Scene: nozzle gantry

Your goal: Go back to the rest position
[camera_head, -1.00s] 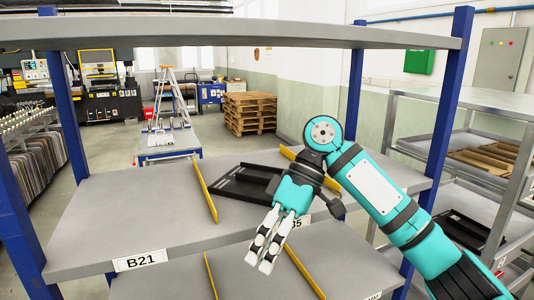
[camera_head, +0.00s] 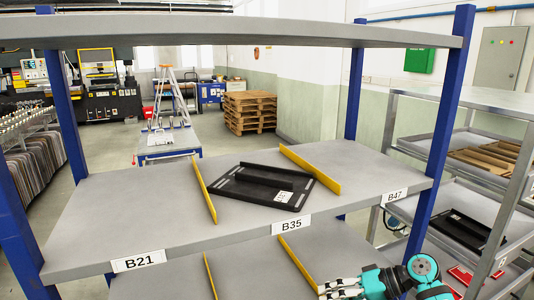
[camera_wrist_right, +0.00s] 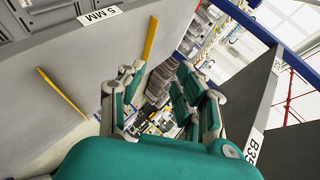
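My right gripper (camera_head: 330,289) is low at the bottom right of the head view, in front of the lower shelf and below the B35 and B47 labels. In the right wrist view its two fingers (camera_wrist_right: 158,92) stand apart with nothing between them. A black tray (camera_head: 245,189) lies slightly askew on the upper shelf (camera_head: 130,215), between two yellow dividers and behind the B35 label. The gripper is well clear of it. My left gripper is not in view.
Blue posts (camera_head: 444,130) and the shelf edges stand close to my right arm. A metal rack (camera_head: 510,190) with another black tray (camera_head: 458,230) is at the right. The B21 side of the upper shelf is bare.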

